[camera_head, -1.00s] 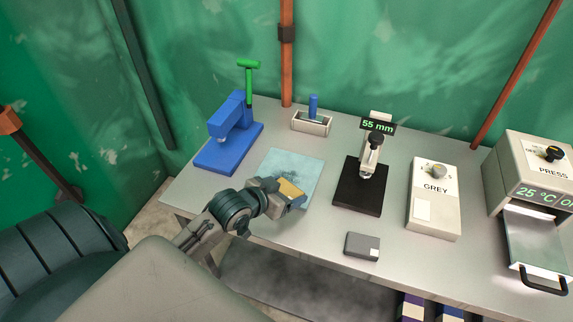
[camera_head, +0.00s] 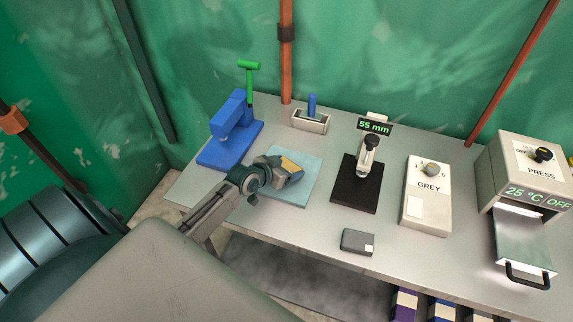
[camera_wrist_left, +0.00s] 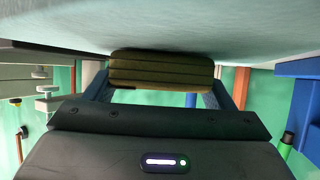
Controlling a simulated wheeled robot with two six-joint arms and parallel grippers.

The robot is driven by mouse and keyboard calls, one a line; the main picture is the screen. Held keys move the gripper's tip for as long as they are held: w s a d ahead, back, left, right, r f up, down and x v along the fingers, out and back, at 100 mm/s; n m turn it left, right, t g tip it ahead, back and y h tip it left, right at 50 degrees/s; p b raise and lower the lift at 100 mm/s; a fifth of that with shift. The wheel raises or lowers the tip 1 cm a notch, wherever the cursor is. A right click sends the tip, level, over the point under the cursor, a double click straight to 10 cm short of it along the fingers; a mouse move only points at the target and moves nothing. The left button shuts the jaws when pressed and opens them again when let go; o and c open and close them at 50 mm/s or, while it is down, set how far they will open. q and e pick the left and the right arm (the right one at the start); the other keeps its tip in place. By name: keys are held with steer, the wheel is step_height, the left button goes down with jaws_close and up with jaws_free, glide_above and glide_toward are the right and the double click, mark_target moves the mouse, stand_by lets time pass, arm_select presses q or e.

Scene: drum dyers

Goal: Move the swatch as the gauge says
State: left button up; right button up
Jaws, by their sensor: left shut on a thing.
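A tan layered pad (camera_head: 291,165), which looks like the swatch, is held over the pale blue mat (camera_head: 300,193). My left gripper (camera_head: 290,172) is shut on it. In the left wrist view the pad (camera_wrist_left: 160,72) shows as olive-brown stacked layers between the fingers, close to the pale surface. I cannot tell whether it touches the mat. The gauge (camera_head: 369,150) has a black base and a display reading 55 mm. No cloth shows on its base. My right gripper is out of view.
A blue stand (camera_head: 220,153) with a green-handled tool (camera_head: 249,80) is at the left. A small holder (camera_head: 310,124) stands behind the mat. A GREY dial box (camera_head: 427,200), a small grey box (camera_head: 358,242) and a press (camera_head: 530,170) reading 25 °C OFF are to the right.

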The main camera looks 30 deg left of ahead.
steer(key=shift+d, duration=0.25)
arm_select(q)
steer(key=shift+f, duration=0.2)
steer(key=o, duration=1.1)
steer(key=shift+r, duration=0.1)
steer(key=shift+c, duration=0.2)
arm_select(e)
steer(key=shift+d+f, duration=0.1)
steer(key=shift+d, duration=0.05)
arm_select(q)
steer(key=shift+r, duration=0.1)
steer(key=shift+s+r, duration=0.1)
steer(key=shift+s, duration=0.05)
steer(key=b+v, duration=0.1)
steer(key=v, duration=0.9)
steer(key=shift+s+a, duration=0.1)
steer(key=shift+s, duration=0.1)
steer(key=shift+s+r, duration=0.4)
steer(key=shift+s, duration=0.15)
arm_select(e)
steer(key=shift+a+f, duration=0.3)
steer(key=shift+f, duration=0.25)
